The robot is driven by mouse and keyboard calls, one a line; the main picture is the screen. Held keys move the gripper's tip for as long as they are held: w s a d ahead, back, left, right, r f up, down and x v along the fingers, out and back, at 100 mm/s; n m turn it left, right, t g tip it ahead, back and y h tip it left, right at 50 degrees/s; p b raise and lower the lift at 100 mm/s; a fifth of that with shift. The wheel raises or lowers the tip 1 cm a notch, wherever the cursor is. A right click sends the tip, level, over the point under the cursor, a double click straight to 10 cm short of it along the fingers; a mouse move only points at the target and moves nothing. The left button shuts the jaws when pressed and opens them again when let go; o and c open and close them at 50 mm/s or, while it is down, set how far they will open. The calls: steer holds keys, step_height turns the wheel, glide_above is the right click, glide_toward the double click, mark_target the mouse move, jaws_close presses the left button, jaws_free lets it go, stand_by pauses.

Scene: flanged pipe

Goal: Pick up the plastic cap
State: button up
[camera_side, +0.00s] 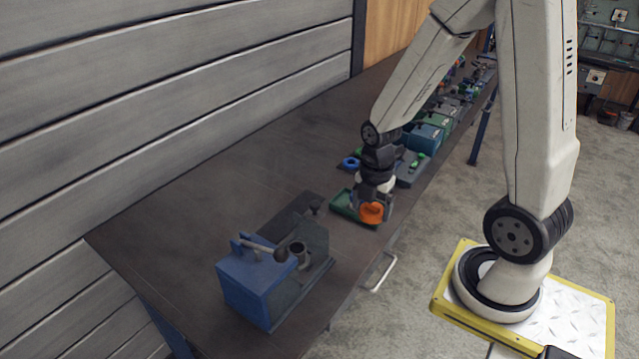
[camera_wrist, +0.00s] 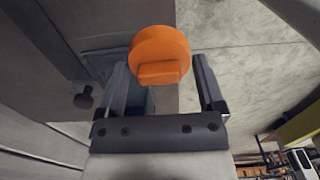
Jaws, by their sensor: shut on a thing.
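The plastic cap is an orange round disc with a raised block on its face; it shows in the side view (camera_side: 372,212) and, larger, in the wrist view (camera_wrist: 160,50). My gripper (camera_side: 373,207) is above the green tray (camera_side: 341,207) near the table's front edge. In the wrist view my gripper (camera_wrist: 160,75) has a finger on each side of the cap and is shut on it. The exact contact of the fingertips is partly hidden by the cap.
A blue ring (camera_side: 350,163) and several boxes and parts lie behind my gripper. The table (camera_side: 200,200) is clear to the left.

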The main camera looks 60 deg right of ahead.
mark_target(377, 215)
steer(key=shift+s+a+r, duration=0.1)
steer(key=shift+s+r, duration=0.1)
steer(key=shift+s, duration=0.25)
steer(key=shift+s+a+r, duration=0.1)
steer(key=shift+s+r, duration=0.05)
steer(key=shift+s, duration=0.25)
steer(key=shift+r, duration=0.15)
steer(key=shift+r, duration=2.2)
steer(key=shift+r, duration=0.1)
steer(key=shift+r, duration=2.3)
steer(key=w+a+n, duration=0.6)
steer(key=w+a, duration=0.6)
steer(key=w, duration=0.1)
steer(key=f, duration=1.1)
steer(key=shift+s+d+f, duration=0.1)
steer(key=shift+s+f, duration=0.15)
steer(key=shift+f, duration=0.55)
